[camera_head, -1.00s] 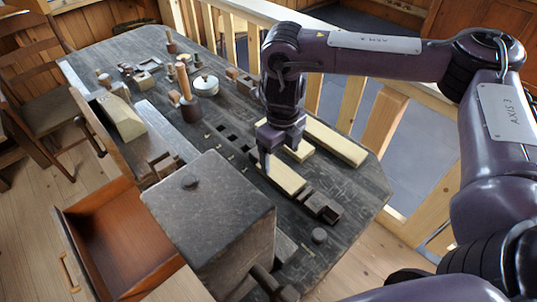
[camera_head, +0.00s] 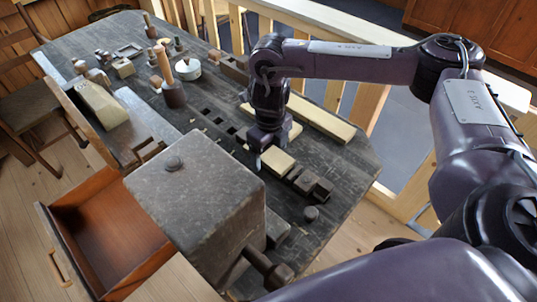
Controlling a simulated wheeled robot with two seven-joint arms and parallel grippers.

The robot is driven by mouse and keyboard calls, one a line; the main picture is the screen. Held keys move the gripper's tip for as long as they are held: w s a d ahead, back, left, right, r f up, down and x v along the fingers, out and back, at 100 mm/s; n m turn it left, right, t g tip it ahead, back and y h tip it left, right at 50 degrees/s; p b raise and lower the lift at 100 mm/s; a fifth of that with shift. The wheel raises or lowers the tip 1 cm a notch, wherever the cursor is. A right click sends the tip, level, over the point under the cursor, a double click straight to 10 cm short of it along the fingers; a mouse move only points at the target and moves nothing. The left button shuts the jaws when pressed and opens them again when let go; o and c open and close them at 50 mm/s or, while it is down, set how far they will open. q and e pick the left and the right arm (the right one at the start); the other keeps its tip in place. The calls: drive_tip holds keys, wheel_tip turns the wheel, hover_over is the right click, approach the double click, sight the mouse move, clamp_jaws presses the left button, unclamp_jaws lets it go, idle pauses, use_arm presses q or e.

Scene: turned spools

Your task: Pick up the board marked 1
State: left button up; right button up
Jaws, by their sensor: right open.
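Several pale wooden boards lie on the dark workbench (camera_head: 335,160). A short-looking board (camera_head: 279,161) lies nearest, just below my right gripper, and a long board (camera_head: 322,120) lies behind it. Part of another pale board (camera_head: 296,131) shows between them, mostly hidden by my gripper. I cannot read a number on any board. My right gripper (camera_head: 268,155) points down, open, at the left end of the nearest board. One finger shows in front of that end; the other is largely hidden. I cannot tell whether it touches the board. My left gripper is not in view.
Dark blocks (camera_head: 306,181) sit off the nearest board's right end. A large grey box-shaped piece (camera_head: 195,205) with a screw handle stands in front. An open drawer (camera_head: 105,230) juts out at left. A mallet (camera_head: 173,92) and a white lidded pot (camera_head: 187,68) stand further back.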

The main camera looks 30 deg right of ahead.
drive_tip(key=c, duration=1.1)
drive_tip(key=shift+r, duration=0.1)
